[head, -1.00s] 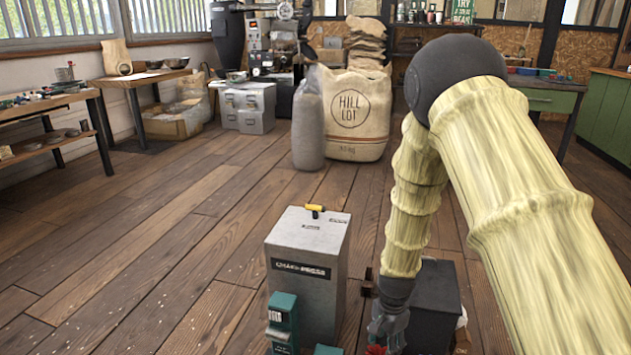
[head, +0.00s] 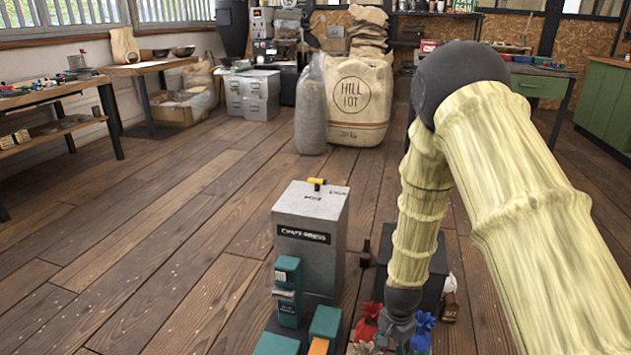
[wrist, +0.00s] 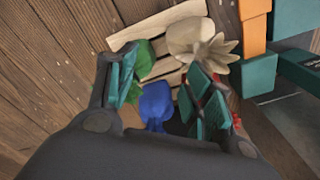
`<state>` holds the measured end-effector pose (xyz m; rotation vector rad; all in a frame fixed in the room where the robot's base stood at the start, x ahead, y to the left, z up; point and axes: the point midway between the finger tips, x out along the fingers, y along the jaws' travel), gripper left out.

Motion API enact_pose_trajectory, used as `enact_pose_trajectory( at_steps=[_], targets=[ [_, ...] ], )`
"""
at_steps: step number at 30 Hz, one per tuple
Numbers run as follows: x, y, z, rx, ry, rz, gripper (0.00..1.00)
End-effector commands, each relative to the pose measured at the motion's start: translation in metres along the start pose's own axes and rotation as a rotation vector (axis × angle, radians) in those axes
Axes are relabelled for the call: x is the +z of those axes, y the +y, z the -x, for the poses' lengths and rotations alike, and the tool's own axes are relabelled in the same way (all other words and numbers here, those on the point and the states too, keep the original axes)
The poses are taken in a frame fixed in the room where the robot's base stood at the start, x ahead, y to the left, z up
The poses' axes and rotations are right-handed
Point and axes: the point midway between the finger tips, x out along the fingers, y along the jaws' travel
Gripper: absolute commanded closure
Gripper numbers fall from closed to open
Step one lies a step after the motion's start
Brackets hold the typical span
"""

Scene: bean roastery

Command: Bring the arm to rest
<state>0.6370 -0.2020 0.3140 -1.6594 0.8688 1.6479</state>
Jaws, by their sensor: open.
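My gripper (wrist: 165,95) is open in the wrist view, its two teal-padded fingers spread apart with nothing held between them. It hangs over several small tied bags: a blue bag (wrist: 156,104), a green bag (wrist: 143,60) and a cream bag (wrist: 195,38). A wooden slatted crate (wrist: 150,28) lies under and beside them. In the head view my arm reaches down at the right and the gripper (head: 397,335) is at the bottom edge, partly cut off. A red bag (head: 368,322) and a blue bag (head: 423,328) show on either side of it.
A grey metal box with a yellow handle (head: 310,235) and a teal device (head: 287,290) stand left of my arm. A dark box (head: 440,265) stands behind it. A large burlap sack (head: 357,100) stands farther back. The wooden floor at left is open.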

Motion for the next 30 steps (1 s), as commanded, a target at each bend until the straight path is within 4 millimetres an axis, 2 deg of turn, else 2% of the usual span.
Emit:
enact_pose_trajectory(
  at_steps=[8,11,15,18,24,30],
  targets=[
    [0.025,0.057,-0.050,0.020,0.008,0.165,0.48],
    [0.041,0.089,-0.072,0.028,0.010,0.258,0.48],
    [0.074,0.146,-0.104,0.031,0.007,0.438,0.48],
    [0.099,0.184,-0.119,0.026,0.003,0.564,0.48],
    [0.137,0.236,-0.130,0.006,-0.004,0.744,0.48],
    [0.166,0.273,-0.131,-0.015,-0.013,0.872,0.48]
  ],
)
